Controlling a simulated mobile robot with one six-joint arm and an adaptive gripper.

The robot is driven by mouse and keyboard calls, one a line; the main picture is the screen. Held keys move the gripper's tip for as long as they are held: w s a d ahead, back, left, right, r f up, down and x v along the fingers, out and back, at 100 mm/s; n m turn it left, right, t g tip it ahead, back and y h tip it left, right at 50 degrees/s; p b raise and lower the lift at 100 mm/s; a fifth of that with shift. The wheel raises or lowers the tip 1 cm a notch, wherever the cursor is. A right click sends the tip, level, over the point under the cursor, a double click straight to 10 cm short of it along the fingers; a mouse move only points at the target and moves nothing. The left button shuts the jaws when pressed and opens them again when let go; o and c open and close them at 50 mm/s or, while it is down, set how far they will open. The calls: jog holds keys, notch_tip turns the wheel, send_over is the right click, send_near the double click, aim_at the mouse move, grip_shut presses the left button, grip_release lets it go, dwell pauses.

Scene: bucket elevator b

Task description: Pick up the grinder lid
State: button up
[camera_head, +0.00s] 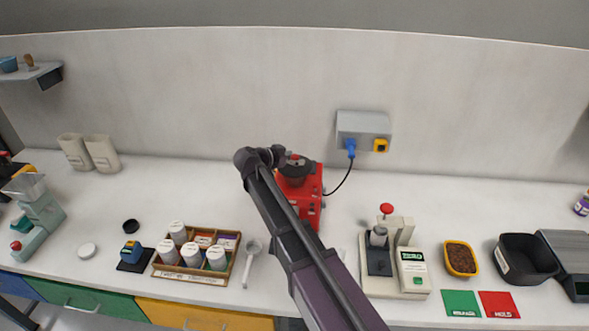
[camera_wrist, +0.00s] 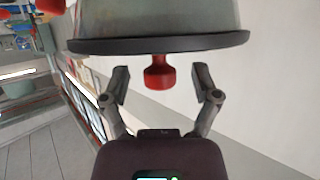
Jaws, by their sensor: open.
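The red grinder (camera_head: 300,207) stands on the bench against the back wall, partly hidden by my arm. Its dark round lid (camera_head: 296,172) sits on top and has a red knob. In the wrist view the lid shows as a dark rim (camera_wrist: 160,44) across the top, with the red knob (camera_wrist: 160,73) sticking out toward my gripper. My gripper (camera_wrist: 163,83) is open, with one finger on each side of the knob and a visible gap on both sides. A greyish body lies beyond the rim. In the head view my fingers cannot be made out clearly.
A grey wall socket box (camera_head: 363,127) with a blue plug and dark cable is right of the grinder. A wooden rack of jars (camera_head: 197,254) and a white spoon (camera_head: 250,262) lie front left. A press-like device (camera_head: 393,258) stands front right.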

jog(key=shift+w+d, duration=0.1)
jog(key=shift+d, duration=0.05)
dwell(0.4)
grip_shut()
